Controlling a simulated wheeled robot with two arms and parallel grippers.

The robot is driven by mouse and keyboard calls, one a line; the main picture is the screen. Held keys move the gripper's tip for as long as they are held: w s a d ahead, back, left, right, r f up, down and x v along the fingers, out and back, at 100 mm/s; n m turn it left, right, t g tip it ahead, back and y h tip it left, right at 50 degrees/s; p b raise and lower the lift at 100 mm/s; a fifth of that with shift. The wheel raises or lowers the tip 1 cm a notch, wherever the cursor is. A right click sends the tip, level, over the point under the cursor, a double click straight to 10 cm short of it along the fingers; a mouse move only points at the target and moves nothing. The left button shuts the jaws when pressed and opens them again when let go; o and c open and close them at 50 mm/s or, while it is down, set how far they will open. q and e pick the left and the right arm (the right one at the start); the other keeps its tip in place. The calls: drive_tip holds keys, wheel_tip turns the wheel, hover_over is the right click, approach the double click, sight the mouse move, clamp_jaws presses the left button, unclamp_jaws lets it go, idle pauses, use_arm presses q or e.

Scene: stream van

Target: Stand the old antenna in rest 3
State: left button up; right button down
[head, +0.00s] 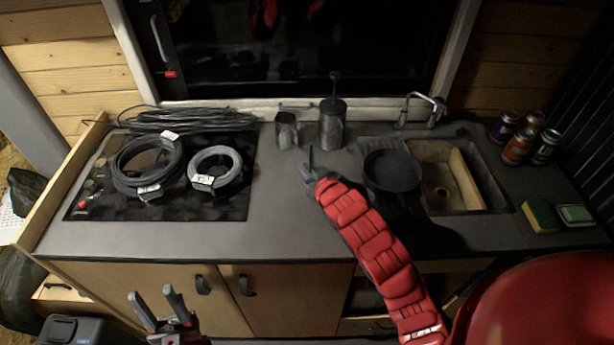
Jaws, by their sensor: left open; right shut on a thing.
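My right gripper (307,160) is above the middle of the counter, left of the black pan. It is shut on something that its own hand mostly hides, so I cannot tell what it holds. My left gripper (150,293) is open and empty, low in front of the cabinet doors. I cannot clearly make out the old antenna or a rest marked 3. Behind the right gripper stand a metal cup (287,131) and a taller metal canister (333,126). A thin dark upright piece with a knob (335,76) shows above the canister.
Cable coils (147,184) lie on the dark hob (112,213) at left. A black pan (392,171) sits by the sink (437,205). Several cans (518,147) and sponges (542,215) are at right. The counter front (290,236) is clear.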

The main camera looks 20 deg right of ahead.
drive_tip(key=shift+w+d, duration=0.1)
drive_tip(key=shift+w, duration=0.15)
wheel_tip(320, 180, down, 3)
drive_tip(key=shift+s+r+p, duration=0.1)
drive_tip(key=shift+p, duration=0.7)
drive_tip(key=shift+f, duration=0.35)
drive_tip(key=shift+f, duration=0.1)
drive_tip(key=shift+f, duration=0.15)
drive_tip(key=c, duration=0.9)
unclamp_jaws()
drive_tip(key=shift+c, duration=0.2)
